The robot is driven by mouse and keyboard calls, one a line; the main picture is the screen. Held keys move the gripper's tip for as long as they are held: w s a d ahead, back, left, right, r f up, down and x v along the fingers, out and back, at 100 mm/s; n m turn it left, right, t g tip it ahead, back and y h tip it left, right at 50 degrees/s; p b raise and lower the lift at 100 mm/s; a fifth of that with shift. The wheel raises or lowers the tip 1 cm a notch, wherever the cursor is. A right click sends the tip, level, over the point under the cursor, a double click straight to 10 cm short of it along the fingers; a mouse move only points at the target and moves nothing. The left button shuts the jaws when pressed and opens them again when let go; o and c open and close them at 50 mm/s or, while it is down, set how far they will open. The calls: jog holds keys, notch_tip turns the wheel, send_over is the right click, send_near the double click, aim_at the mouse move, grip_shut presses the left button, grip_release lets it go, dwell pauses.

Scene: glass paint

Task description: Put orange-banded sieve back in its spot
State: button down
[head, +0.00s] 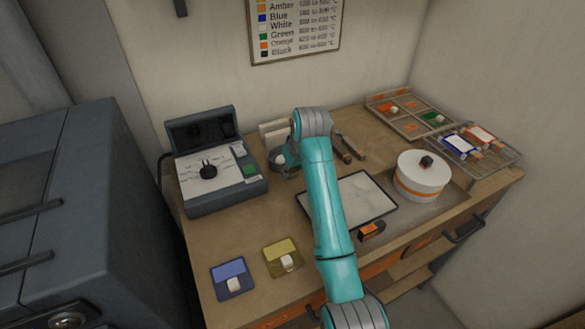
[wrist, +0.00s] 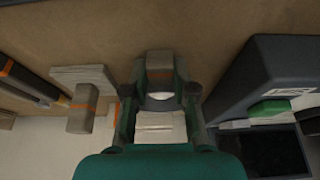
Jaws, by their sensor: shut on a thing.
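My gripper (head: 284,160) is at the back of the bench, just right of the dial device. In the wrist view, my gripper (wrist: 160,88) is shut on a small grey-brown piece (wrist: 160,66) with a darker brownish band. A white rounded part shows below it, between the fingers. Most of the held thing is hidden, so I cannot tell for sure that it is the orange-banded sieve. A white round drum with an orange band (head: 421,184) and a dark knob stands at the right of the bench.
The dial device (head: 210,170) stands close beside my gripper. Pale upright plates (head: 274,129) and tools (head: 348,146) are nearby. A compartment tray (head: 408,126) and a wire rack (head: 512,157) are at the back right. Blue (head: 226,271) and yellow (head: 276,250) cards lie in front.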

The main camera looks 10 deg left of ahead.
jog(key=shift+f, duration=0.2)
jog(key=c, duration=0.8)
grip_release()
jog(key=shift+c, duration=0.2)
jog(key=shift+v, duration=3.75)
